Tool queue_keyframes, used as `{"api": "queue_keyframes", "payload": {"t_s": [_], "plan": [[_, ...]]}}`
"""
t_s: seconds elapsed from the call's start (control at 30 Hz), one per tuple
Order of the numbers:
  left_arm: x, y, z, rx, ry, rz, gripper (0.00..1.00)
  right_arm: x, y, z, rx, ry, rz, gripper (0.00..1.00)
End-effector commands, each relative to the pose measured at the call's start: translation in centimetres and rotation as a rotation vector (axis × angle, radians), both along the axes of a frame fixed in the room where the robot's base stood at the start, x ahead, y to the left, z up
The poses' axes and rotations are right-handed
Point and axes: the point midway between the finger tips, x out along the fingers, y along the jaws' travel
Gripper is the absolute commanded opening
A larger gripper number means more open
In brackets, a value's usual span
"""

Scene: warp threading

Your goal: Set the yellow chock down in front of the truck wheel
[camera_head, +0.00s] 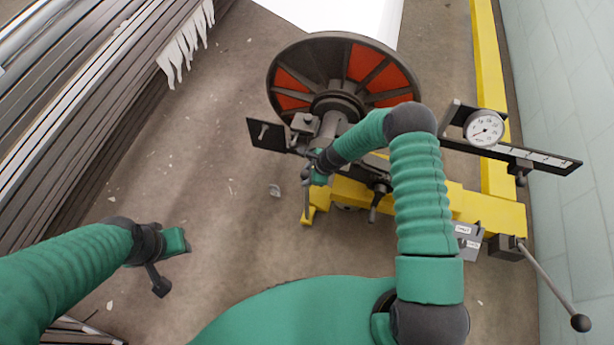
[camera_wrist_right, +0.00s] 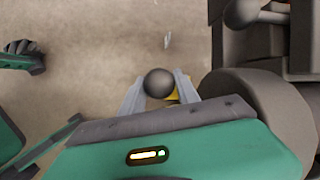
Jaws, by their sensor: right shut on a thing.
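My right gripper (camera_head: 312,178) is low beside the truck, left of its yellow beam. In the right wrist view, its two grey fingers (camera_wrist_right: 158,88) are shut on a dark round knob (camera_wrist_right: 158,82). A bit of yellow (camera_wrist_right: 174,98), seemingly the yellow chock, shows just behind the knob. The truck wheel is mostly hidden under the yellow beam. I cannot tell whether the chock touches the floor. My left gripper (camera_head: 170,262) is away at lower left, its jaws unclear.
The yellow truck frame (camera_head: 485,210) carries a large reel with red panels (camera_head: 345,75). A dial gauge (camera_head: 484,128) and a long lever (camera_head: 553,286) stick out at right. Metal rails (camera_head: 75,110) line the left. The floor (camera_head: 215,190) between is mostly clear, with small scraps.

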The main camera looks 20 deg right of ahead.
Motion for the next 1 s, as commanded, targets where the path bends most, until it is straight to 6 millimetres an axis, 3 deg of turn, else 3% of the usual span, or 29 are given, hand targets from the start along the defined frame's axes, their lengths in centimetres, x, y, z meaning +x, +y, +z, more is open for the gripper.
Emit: {"api": "queue_keyframes", "payload": {"t_s": [0.03,0.07,0.23,0.57,1.0], "plan": [[0.0,0.0,0.0,0.000,0.000,0.000,0.36,0.1,0.0,0.1,-0.001,-0.004,0.001,0.00],[0.0,0.0,-0.1,0.000,0.000,0.000,0.36,0.0,0.0,-0.1,0.001,0.001,0.001,0.39],[0.0,0.0,0.0,0.000,0.000,-0.001,0.36,0.0,0.1,0.0,0.001,0.001,0.001,0.59],[0.0,0.0,0.2,0.000,0.000,0.000,0.36,-0.1,0.0,0.5,0.002,0.000,0.001,0.59],[0.0,0.0,3.8,0.000,0.000,-0.001,0.36,-3.2,-2.6,9.6,0.002,0.000,0.000,0.59]]}}
